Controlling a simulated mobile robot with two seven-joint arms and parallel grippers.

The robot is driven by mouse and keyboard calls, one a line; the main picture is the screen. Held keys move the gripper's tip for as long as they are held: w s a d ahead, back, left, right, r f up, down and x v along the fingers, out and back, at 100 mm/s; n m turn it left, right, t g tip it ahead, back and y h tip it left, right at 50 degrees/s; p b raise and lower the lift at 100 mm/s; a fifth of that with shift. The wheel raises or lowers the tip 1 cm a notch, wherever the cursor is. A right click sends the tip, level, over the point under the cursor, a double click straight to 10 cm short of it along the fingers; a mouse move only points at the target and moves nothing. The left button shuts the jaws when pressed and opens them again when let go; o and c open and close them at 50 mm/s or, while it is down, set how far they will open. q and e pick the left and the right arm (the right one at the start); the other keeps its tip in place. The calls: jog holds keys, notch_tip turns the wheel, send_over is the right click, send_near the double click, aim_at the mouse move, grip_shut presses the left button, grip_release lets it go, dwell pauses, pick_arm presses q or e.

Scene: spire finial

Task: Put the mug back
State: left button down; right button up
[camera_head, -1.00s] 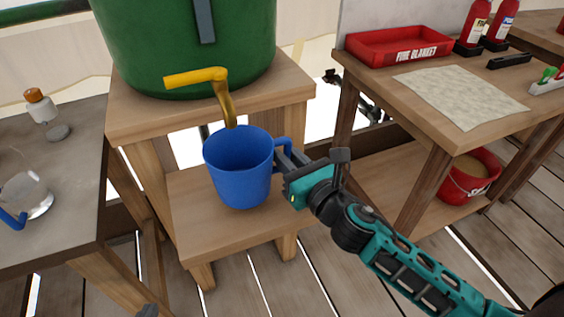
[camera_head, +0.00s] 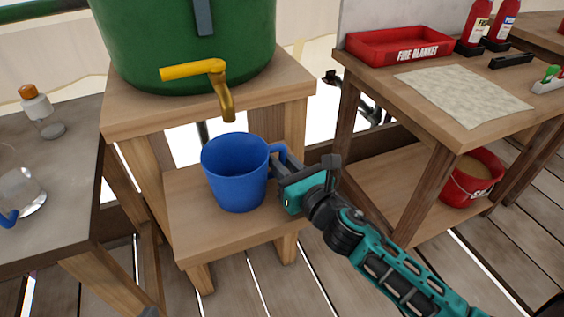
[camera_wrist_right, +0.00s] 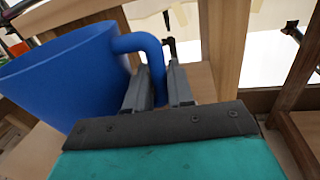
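The blue mug (camera_head: 235,175) is upright over the lower shelf (camera_head: 200,235) of the wooden stand, below the brass spout (camera_head: 228,105) of the green barrel. Its base looks on or just above the shelf; I cannot tell which. The mug also shows in the right wrist view (camera_wrist_right: 65,80). My right gripper (camera_head: 280,163) is at the mug's handle. In the right wrist view its two fingers (camera_wrist_right: 160,88) are on either side of the handle, closed on it.
The green barrel (camera_head: 140,40) with a yellow tap lever (camera_head: 190,70) stands above the mug. A grey table (camera_head: 60,190) with a jar (camera_head: 22,190) and an orange-capped bottle (camera_head: 40,108) is left. A right table carries a red tray (camera_head: 400,47); a red bucket (camera_head: 470,180) sits below.

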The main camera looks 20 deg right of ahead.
jog(key=o, duration=0.4)
jog(key=shift+s+r, duration=0.1)
jog(key=shift+r, duration=0.1)
jog(key=v, duration=1)
jog(key=shift+f, duration=0.1)
jog(key=shift+b+v, duration=0.35)
jog(key=shift+v, duration=0.6)
